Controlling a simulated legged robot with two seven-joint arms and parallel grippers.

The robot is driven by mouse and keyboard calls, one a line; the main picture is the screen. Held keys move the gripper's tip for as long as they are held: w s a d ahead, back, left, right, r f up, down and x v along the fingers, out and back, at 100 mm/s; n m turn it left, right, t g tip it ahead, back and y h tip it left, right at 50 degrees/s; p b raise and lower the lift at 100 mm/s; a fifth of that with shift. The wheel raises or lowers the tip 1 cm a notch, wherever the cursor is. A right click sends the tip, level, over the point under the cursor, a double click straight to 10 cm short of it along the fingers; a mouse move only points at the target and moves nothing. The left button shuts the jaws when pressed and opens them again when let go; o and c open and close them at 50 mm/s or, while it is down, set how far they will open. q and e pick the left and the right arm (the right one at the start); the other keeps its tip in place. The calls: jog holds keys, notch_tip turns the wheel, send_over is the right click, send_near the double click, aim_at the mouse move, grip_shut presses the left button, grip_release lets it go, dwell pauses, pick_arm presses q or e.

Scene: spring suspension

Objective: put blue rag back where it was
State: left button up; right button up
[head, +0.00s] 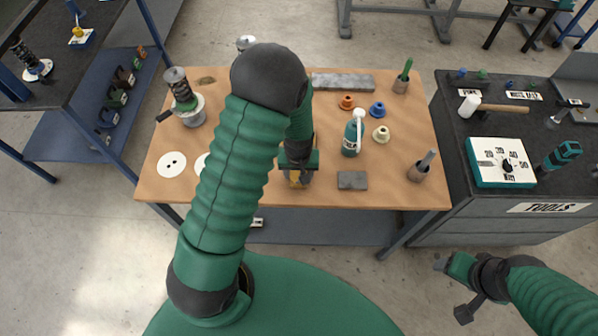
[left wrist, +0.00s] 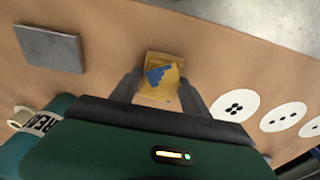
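A small yellow piece with an irregular blue patch (left wrist: 160,75) lies near the table edge in the left wrist view; I cannot tell whether the blue part is the rag. Its yellow part (head: 296,181) also shows in the head view, mostly hidden by my gripper. My left gripper (left wrist: 158,94) is open, with its fingers spread to either side of this piece. I cannot tell whether they touch it. My right gripper (head: 452,289) is open and empty, out over the floor at the lower right.
A grey block (head: 352,180), a spray bottle (head: 352,134) and coloured cones stand right of my left gripper on the wooden table (head: 400,194). White discs (head: 171,164) lie to the left. A dark tool cabinet (head: 500,225) stands at the right.

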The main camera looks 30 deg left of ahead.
pick_arm(q)
jog(key=shift+o, duration=0.9)
jog(key=shift+a, duration=0.15)
